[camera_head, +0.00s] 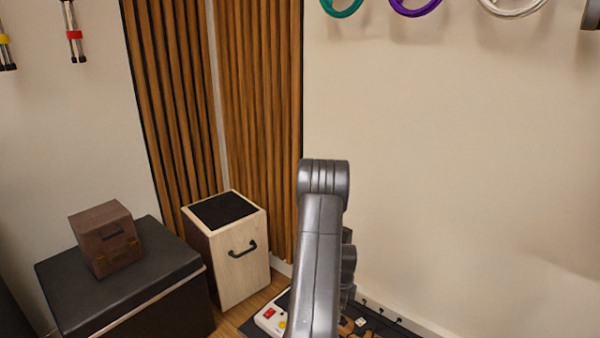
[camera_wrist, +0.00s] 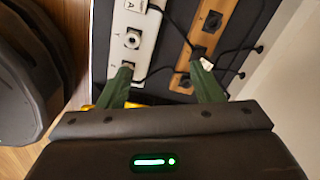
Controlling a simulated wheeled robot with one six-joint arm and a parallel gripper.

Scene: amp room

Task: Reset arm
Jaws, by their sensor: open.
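My arm stands upright in the middle of the head view, and its grey links hide part of the floor and wall behind. My gripper (camera_wrist: 165,92) shows in the wrist view with its two green fingers spread apart. It is open, and nothing shows between the fingertips except the pedalboard behind. The fingers point at a dark pedalboard (camera_wrist: 101,50) that holds a white pedal (camera_wrist: 147,28) and an orange-brown pedal (camera_wrist: 190,62). I cannot tell how far the fingertips are from the pedals. The gripper itself does not show clearly in the head view.
In the head view, a brown wooden box (camera_head: 108,247) sits on a black-topped bench (camera_head: 150,275) at lower left. A pale wooden box with a handle (camera_head: 240,272) stands beside it. Slatted wood panels (camera_head: 260,130) and a bare wall (camera_head: 450,170) stand behind. Cables run on the pedalboard.

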